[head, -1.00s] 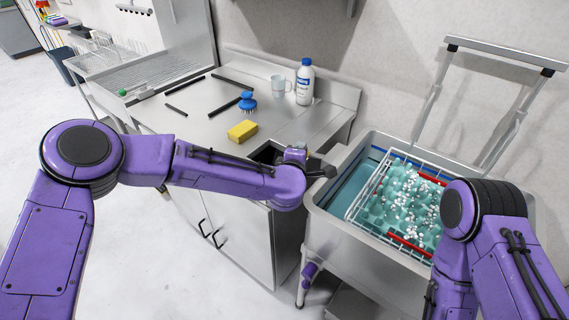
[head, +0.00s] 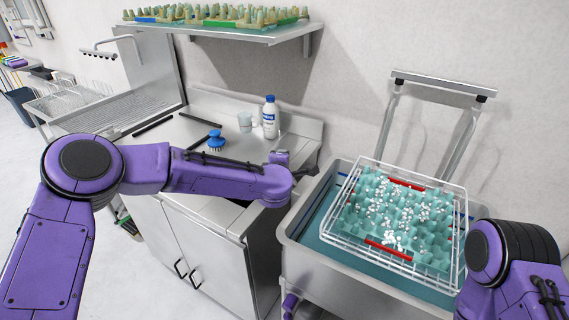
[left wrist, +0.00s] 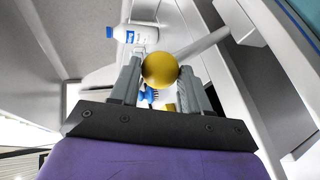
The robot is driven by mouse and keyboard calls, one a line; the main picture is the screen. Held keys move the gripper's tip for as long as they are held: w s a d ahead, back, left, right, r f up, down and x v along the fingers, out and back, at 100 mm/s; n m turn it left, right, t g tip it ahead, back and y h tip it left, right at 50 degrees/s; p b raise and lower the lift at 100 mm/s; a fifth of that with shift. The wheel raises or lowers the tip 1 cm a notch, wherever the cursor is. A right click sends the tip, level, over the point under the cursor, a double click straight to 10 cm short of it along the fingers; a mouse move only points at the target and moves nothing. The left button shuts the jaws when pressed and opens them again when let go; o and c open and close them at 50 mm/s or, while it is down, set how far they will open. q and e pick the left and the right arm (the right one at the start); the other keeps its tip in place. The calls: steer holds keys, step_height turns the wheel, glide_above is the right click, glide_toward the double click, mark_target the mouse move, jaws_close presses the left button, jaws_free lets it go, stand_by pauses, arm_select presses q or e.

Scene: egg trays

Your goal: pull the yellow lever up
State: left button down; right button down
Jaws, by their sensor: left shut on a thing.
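The yellow ball knob of the lever (left wrist: 160,69) sits between the two fingers of my left gripper (left wrist: 158,75) in the left wrist view. The gripper is shut on it. A pale rod runs from the knob to the upper right. In the head view the knob cannot be made out, and my left gripper is largely hidden behind its arm beside the steel tub (head: 290,250). A white wire basket (head: 338,240) with a teal egg tray (head: 375,195) stands tilted, its upper part above the tub's rim. My right gripper is out of view.
A steel counter (head: 180,130) at the left holds a white bottle (head: 270,118), a cup (head: 245,122) and a blue brush (head: 216,141). A shelf (head: 215,33) with egg trays hangs above. A grey frame (head: 440,82) rises behind the tub.

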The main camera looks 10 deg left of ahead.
arm_select(q)
steer(key=shift+w+r+t, duration=0.15)
steer(key=shift+w+r, duration=0.1)
steer(key=shift+r, duration=0.35)
steer(key=shift+w+r+t, duration=0.15)
steer(key=shift+w+r, duration=0.05)
steer(key=shift+r, duration=0.4)
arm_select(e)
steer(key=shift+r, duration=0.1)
arm_select(q)
steer(key=c, duration=0.9)
jaws_free()
steer(key=o, duration=0.4)
steer(key=shift+w+d, duration=0.1)
steer(key=shift+w, duration=0.05)
steer(key=shift+c, duration=0.2)
steer(key=shift+d+f, duration=0.1)
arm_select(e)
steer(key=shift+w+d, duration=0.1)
arm_select(q)
steer(key=b+v, duration=0.3)
steer(key=v, duration=0.7)
steer(key=shift+s+f, duration=0.2)
steer(key=shift+s, duration=0.1)
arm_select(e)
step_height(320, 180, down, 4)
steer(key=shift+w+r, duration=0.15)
